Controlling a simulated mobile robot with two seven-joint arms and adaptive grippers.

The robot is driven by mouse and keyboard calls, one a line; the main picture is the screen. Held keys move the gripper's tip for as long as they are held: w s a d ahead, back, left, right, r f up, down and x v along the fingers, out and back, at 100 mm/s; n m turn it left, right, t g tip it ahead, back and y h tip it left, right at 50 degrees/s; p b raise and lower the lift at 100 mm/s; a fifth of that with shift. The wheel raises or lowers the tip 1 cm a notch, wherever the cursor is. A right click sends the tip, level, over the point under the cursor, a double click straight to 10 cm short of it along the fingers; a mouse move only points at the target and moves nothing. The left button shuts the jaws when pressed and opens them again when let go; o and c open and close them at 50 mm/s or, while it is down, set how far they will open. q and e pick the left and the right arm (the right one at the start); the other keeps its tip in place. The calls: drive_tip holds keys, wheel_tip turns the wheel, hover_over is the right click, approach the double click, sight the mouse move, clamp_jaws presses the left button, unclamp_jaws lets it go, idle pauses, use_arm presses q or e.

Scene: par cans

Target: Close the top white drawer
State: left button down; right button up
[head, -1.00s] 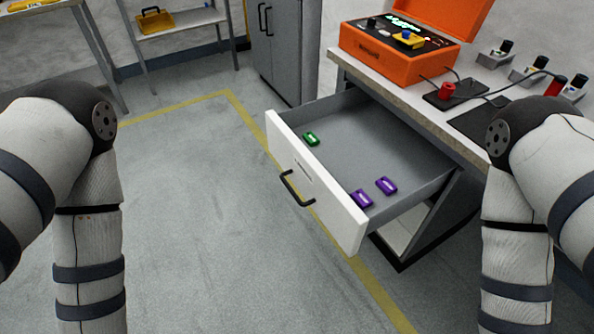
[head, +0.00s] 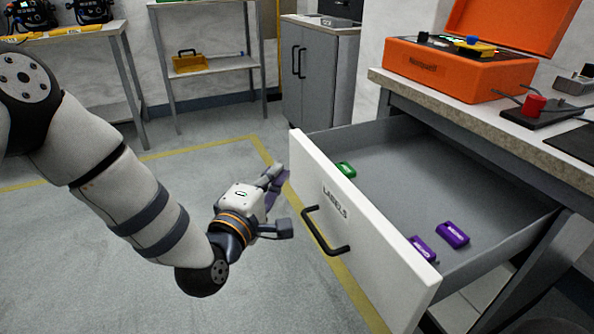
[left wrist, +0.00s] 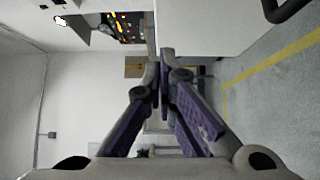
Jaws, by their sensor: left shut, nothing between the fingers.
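The top white drawer (head: 350,225) stands pulled open from the bench, with a "LABELS" marking and a black handle (head: 325,232) on its front. Inside lie a green item (head: 346,170) and two purple items (head: 453,234). My left gripper (head: 276,176) is shut and empty, just left of the drawer front near its far end; I cannot tell whether it touches. In the left wrist view its fingers (left wrist: 160,75) meet, and the white drawer front (left wrist: 205,25) fills the upper middle. My right gripper is out of view.
The bench top (head: 480,115) carries an open orange case (head: 455,75) and a red-knobbed device (head: 535,108). A grey cabinet (head: 318,75) and a shelf with a yellow bin (head: 192,62) stand behind. The floor left of the drawer is clear.

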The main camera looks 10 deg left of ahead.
sight(306, 153)
use_arm(q)
drive_tip(key=w+d, duration=0.3)
drive_tip(key=shift+w+d+b, duration=0.25)
drive_tip(key=shift+d+b, duration=0.15)
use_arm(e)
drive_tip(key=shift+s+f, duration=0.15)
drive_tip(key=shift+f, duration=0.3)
